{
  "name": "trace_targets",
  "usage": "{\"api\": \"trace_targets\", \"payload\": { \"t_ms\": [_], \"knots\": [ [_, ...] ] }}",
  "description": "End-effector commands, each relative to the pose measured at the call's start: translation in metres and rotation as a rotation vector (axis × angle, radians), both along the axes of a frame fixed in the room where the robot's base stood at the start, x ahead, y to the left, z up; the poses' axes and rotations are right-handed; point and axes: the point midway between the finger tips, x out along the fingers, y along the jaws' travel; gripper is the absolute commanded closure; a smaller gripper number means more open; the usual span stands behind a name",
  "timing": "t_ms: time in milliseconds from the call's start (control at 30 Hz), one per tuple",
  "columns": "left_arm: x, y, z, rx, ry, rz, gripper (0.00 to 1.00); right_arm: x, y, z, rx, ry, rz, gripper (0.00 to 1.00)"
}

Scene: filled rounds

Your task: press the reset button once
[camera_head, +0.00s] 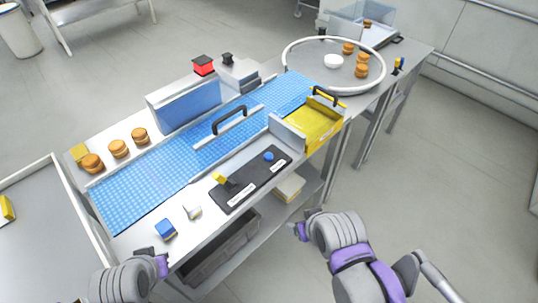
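A black control panel (245,183) lies along the front edge of the workbench. It carries a round blue button (268,156) at its right end and a yellow lever or knob (218,177) at its left end. White labels on the panel are too small to read, so I cannot confirm which control is the reset button. My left gripper (163,265) is at the lower left, in front of the bench and apart from the panel. My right gripper (297,231) is in front of the bench, below and right of the panel. The finger openings of both are unclear.
A blue conveyor belt (140,186) with a dark handled guard (230,121) runs behind the panel. A yellow tray (318,122) stands right of it. Brown round pieces (119,149) line the back left; a round table (310,73) holds several more. A blue cube (166,229) sits front left.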

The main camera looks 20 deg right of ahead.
Motion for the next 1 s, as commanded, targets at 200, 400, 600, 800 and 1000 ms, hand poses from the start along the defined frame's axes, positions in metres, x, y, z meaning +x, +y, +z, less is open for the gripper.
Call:
{"api": "trace_targets", "payload": {
  "t_ms": [200,400,600,800,1000],
  "knots": [
    [0.0000,0.0000,0.0000,0.000,0.000,0.000,1.00,0.0000,0.0000,0.0000,0.000,0.000,0.000,0.68],
    [0.0000,0.0000,0.0000,0.000,0.000,0.000,1.00,0.0000,0.0000,0.0000,0.000,0.000,0.000,1.00],
    [0.0000,0.0000,0.0000,0.000,0.000,0.000,1.00,0.0000,0.0000,0.0000,0.000,0.000,0.000,1.00],
    [0.0000,0.0000,0.0000,0.000,0.000,0.000,1.00,0.0000,0.0000,0.0000,0.000,0.000,0.000,1.00],
    [0.0000,0.0000,0.0000,0.000,0.000,0.000,1.00,0.0000,0.0000,0.0000,0.000,0.000,0.000,1.00]
  ]
}}
